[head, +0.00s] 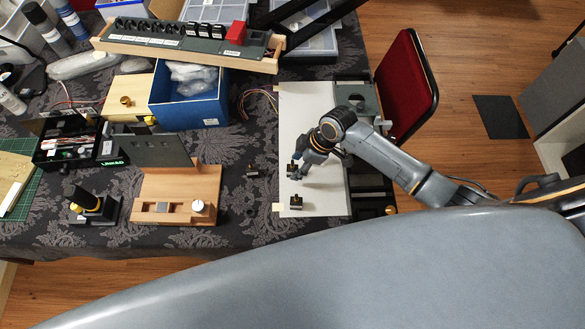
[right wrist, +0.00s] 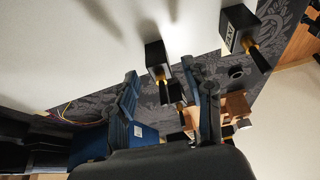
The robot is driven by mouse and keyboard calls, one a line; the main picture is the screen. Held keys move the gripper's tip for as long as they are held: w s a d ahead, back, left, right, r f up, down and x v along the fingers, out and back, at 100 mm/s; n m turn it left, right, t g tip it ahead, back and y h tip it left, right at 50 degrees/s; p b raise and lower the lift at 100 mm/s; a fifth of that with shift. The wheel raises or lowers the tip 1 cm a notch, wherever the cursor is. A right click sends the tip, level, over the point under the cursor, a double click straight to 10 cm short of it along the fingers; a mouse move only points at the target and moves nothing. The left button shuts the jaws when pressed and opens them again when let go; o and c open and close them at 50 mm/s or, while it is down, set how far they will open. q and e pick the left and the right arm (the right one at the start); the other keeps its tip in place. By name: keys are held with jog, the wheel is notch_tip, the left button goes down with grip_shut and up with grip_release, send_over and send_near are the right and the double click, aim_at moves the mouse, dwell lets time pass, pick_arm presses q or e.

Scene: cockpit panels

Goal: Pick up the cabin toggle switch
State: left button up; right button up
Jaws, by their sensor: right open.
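Two small black toggle switches with brass levers are on the white sheet (head: 315,112). One switch (head: 292,168) is beside my right gripper (head: 298,175); the other switch (head: 296,202) sits nearer the sheet's front edge. In the right wrist view, the first switch (right wrist: 155,58) appears between the open fingers of my right gripper (right wrist: 160,70), apart from them. The other switch (right wrist: 238,24) is outside the fingers, with pale lettering too small to read. I cannot tell which is the cabin one. My left gripper is not in view.
A small dark block (head: 252,171) lies on the patterned cloth left of the sheet. A wooden stand with a dark plate (head: 178,184) and a blue box (head: 190,106) are farther left. A long switch panel (head: 180,42) lies at the back. The sheet's far half is clear.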

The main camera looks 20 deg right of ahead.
aim_at(295, 168)
jog(key=shift+x, duration=1.8)
jog(key=shift+d, duration=0.1)
grip_shut()
jog(key=shift+r, duration=0.1)
